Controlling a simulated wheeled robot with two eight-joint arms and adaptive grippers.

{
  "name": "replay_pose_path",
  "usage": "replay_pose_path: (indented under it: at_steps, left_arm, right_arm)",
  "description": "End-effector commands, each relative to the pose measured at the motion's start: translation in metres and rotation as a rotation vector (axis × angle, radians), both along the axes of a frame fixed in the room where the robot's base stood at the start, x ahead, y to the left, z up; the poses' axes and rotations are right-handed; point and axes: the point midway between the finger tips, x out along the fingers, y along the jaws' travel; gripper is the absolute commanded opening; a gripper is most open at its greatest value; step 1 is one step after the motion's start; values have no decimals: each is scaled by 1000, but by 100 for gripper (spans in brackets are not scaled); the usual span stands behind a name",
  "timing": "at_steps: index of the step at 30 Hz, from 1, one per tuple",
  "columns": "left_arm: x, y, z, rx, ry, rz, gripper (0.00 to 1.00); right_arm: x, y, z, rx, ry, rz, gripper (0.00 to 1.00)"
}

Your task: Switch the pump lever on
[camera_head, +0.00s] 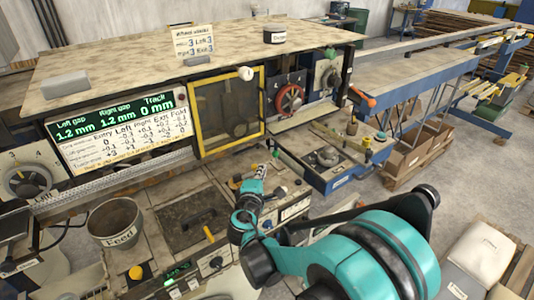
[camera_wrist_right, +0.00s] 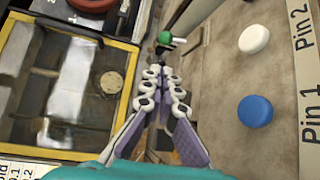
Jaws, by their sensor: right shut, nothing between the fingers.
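My right gripper (camera_head: 262,168) reaches over the machine bench from the lower right, its fingers together and empty. The right wrist view also shows its two fingers (camera_wrist_right: 162,68) side by side, pointing at a small lever with a green ball knob (camera_wrist_right: 164,38). The green knob also shows just beyond the fingertips in the head view (camera_head: 276,154). I cannot tell whether the fingertips touch it. No label naming the pump lever is readable, and its lower part is partly hidden by the fingers. My left gripper is not in view.
A yellow-framed window (camera_head: 228,108) stands behind the gripper, with a red handwheel (camera_head: 290,98) to its right. A white button (camera_wrist_right: 254,39) and a blue button (camera_wrist_right: 255,111) are right of the fingers. The Feed pot (camera_head: 115,222) stands at left; an orange-handled lever (camera_head: 362,97) at right.

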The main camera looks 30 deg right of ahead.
Motion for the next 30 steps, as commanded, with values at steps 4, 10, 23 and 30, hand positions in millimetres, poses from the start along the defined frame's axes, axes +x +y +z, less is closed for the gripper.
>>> replay_pose_path:
  at_steps: [4,10,23,30]
  left_arm:
    - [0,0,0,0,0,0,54]
    - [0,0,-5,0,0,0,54]
    - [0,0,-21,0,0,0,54]
    - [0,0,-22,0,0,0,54]
  right_arm:
    - [1,0,0,0,0,0,0]
    - [14,-13,-4,1,0,-3,0]
    - [68,-57,-15,1,-1,-1,0]
    - [76,-64,-15,-1,1,0,0]
